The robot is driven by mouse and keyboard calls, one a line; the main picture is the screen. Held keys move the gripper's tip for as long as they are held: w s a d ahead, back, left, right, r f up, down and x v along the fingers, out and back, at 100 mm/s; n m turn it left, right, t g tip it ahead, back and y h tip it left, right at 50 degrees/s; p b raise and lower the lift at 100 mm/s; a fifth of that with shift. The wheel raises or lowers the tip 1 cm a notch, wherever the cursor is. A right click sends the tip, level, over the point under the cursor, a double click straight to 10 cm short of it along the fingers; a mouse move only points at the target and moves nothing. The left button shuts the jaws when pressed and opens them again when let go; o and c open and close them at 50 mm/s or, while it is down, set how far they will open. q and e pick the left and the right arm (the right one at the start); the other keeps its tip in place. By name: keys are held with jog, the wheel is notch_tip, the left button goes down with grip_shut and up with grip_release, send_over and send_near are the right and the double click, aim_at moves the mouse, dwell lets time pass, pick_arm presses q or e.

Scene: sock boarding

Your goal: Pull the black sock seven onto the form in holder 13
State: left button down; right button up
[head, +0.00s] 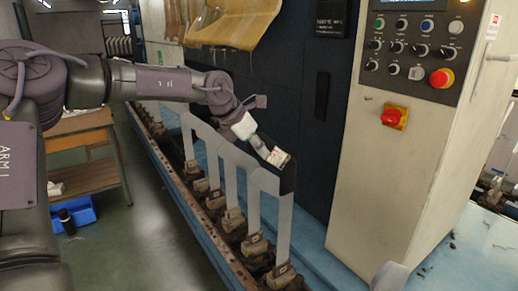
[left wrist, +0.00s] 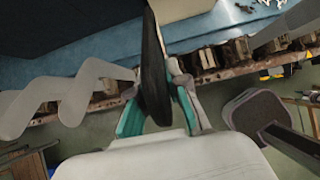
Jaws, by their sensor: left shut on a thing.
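My left gripper (head: 279,157) is above the near end of a row of flat grey forms. In the left wrist view the teal-lined fingers of the left gripper (left wrist: 160,112) are shut on the black sock (left wrist: 152,75), which lies as a long dark strip between them. In the head view the sock (head: 288,179) hangs below the fingertips, close to the top of the nearest form (head: 270,222). I cannot tell whether it touches that form. The form stands upright in a small holder (head: 284,276); I cannot read its number.
More grey forms (head: 228,186) stand in holders along the rusty rail (head: 205,226). A beige control cabinet (head: 385,170) with buttons and a red knob stands to the right. A wooden bench (head: 90,160) and a blue bin (head: 78,214) are at the left.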

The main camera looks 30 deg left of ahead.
aim_at(258, 179)
pick_arm(q)
jog(key=shift+f+b, duration=4.25)
jog(key=shift+f, duration=0.65)
jog(key=c, duration=1.1)
grip_release()
jog(key=shift+r, duration=0.1)
jog(key=shift+s+r, duration=0.1)
jog(key=shift+r, duration=0.1)
jog(key=v, duration=1.1)
jog(key=shift+s+a+r, duration=0.1)
jog(key=shift+s+r, duration=0.05)
jog(key=shift+r, duration=0.05)
